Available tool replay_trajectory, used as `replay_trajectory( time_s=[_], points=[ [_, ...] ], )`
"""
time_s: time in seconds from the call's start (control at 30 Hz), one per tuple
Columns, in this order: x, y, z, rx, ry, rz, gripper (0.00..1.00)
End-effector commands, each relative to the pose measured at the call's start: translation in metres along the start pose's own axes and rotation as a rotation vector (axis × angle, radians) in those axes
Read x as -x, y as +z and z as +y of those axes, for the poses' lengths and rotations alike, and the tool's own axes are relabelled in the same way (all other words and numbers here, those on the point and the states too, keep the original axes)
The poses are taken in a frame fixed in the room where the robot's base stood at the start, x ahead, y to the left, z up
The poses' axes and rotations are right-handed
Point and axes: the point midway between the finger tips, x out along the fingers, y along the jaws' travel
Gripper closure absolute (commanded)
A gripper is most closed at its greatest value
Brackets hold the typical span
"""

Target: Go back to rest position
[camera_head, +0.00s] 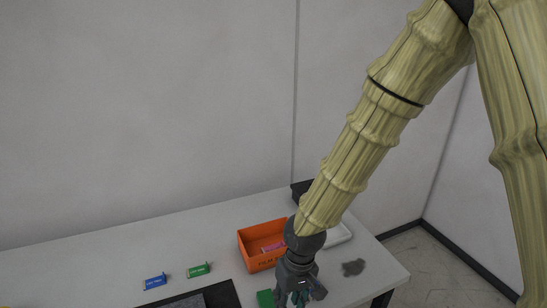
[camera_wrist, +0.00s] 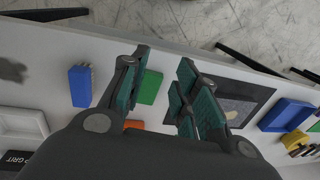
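My gripper (camera_head: 297,291) is low over the right part of the grey table (camera_head: 110,262) in the head view. In the wrist view its two fingers (camera_wrist: 160,95) stand apart with nothing held between them. A green block (camera_wrist: 151,87) lies on the table beyond the fingertips and partly behind the left finger. It also shows beside my gripper in the head view (camera_head: 265,298). My arm reaches down from the upper right.
An orange bin (camera_head: 262,262) with a pink item stands close left of my wrist. A blue piece (camera_head: 155,281) and green piece (camera_head: 198,270) lie further left. Walls stand behind.

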Motion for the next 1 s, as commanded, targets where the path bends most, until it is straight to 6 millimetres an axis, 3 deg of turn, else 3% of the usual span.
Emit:
replay_trajectory(
  time_s=[0.17,0.47,0.8,1.0],
  points=[
    [-0.055,0.019,0.009,-0.051,-0.060,-0.011,0.70],
    [-0.162,0.072,0.035,-0.186,-0.130,0.002,0.70],
    [-0.263,0.153,0.082,-0.323,-0.077,0.030,0.70],
    [-0.307,0.209,0.115,-0.374,0.010,0.041,0.70]
  ],
)
